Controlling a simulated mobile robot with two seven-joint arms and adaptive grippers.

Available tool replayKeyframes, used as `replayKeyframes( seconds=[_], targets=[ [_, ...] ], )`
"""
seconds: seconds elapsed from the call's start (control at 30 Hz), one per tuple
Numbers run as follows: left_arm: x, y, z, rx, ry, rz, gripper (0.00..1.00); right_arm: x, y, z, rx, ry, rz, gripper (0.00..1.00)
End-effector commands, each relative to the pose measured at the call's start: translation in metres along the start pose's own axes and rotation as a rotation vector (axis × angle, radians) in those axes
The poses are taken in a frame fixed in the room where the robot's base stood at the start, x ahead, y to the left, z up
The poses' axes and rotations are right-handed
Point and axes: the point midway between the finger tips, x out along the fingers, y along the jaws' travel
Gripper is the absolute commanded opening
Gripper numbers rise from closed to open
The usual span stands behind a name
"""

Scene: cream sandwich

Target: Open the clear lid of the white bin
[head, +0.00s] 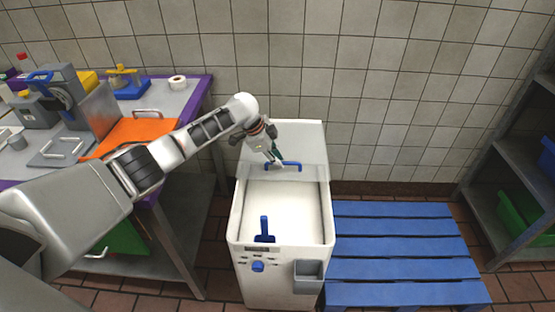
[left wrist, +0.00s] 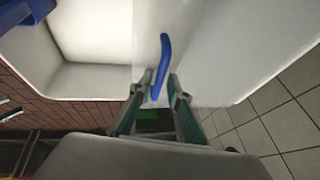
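The white bin (head: 236,215) stands on the floor in the middle of the head view. A see-through panel, seemingly the clear lid (head: 310,174), shows toward its back part; how far forward it reaches is hard to tell. A blue bar handle (head: 293,163) sits on it, and it also shows in the left wrist view (left wrist: 165,50). My left gripper (head: 275,157) is at the left part of this handle. In the left wrist view its two fingers (left wrist: 160,80) straddle the handle, with small gaps beside it. My right gripper is out of view.
A blue scoop (head: 264,228) is at the bin's front, and a grey holder (head: 308,273) hangs on its front face. A purple-edged table (head: 185,100) stands left, a blue pallet (head: 400,240) right. A tiled wall (head: 390,90) is behind.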

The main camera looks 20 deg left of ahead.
Motion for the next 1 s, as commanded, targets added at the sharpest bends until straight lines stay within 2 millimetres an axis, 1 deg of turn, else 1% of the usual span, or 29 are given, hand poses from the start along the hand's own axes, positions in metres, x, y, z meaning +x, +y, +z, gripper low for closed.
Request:
replayKeyframes(
  seconds=[0.27, 0.33, 0.47, 0.57, 0.63, 0.9, 1.0],
  targets=[
    [0.0, 0.0, 0.0, 0.0, 0.0, 0.0, 0.26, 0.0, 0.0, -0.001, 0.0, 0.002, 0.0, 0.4],
    [-0.001, 0.0, 0.0, 0.0, 0.0, 0.0, 0.26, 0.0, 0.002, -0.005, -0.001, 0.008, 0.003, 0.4],
    [-0.006, -0.001, 0.0, -0.001, 0.001, -0.002, 0.26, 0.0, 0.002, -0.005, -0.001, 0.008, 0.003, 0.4],
    [-0.017, -0.001, 0.0, 0.0, 0.001, -0.003, 0.26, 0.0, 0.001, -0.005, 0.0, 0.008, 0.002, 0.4],
    [-0.028, -0.001, 0.001, 0.002, 0.0, -0.004, 0.26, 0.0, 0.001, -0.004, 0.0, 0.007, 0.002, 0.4],
    [-0.084, -0.001, 0.001, 0.001, 0.0, -0.004, 0.26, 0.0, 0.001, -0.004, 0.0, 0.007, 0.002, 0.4],
    [-0.1, -0.001, 0.001, 0.001, -0.001, -0.003, 0.26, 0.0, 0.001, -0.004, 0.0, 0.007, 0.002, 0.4]
  ],
)
